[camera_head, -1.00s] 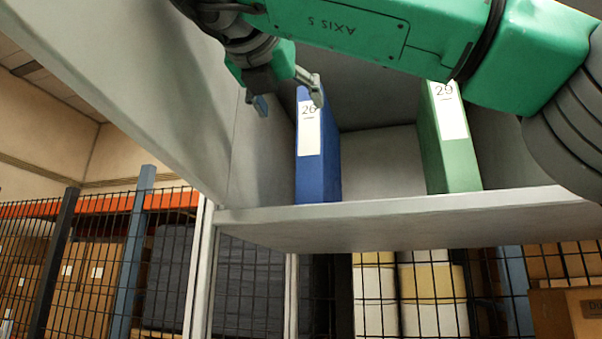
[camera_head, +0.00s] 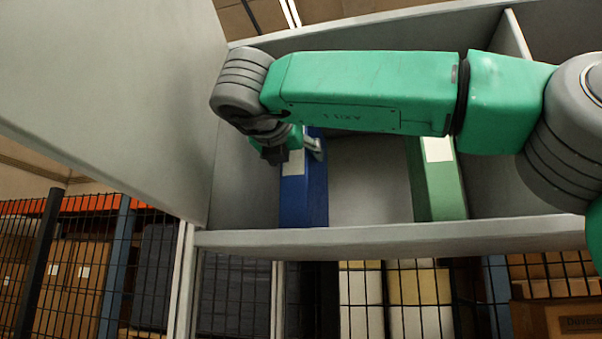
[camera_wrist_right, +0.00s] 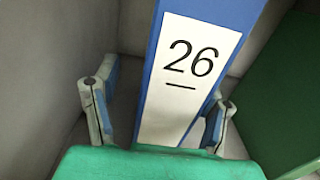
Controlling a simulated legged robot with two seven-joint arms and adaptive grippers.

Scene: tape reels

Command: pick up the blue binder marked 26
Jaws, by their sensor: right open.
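The blue binder (camera_head: 304,192) stands upright on the shelf near the compartment's left wall. Its white label with the number 26 shows clearly in the right wrist view (camera_wrist_right: 185,75). My right gripper (camera_head: 297,152) is at the binder's upper part, partly hidden by my own arm in the head view. In the right wrist view the gripper (camera_wrist_right: 160,112) is open, with one finger on each side of the binder's spine. The left finger stands a little apart from the binder; the right finger is close to its right side. My left gripper is not in view.
A green binder (camera_head: 437,180) stands to the right on the same shelf (camera_head: 390,238), with a free gap between the two. The grey side panel (camera_head: 110,90) bounds the compartment on the left. A wire fence (camera_head: 90,265) and boxes are behind and below.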

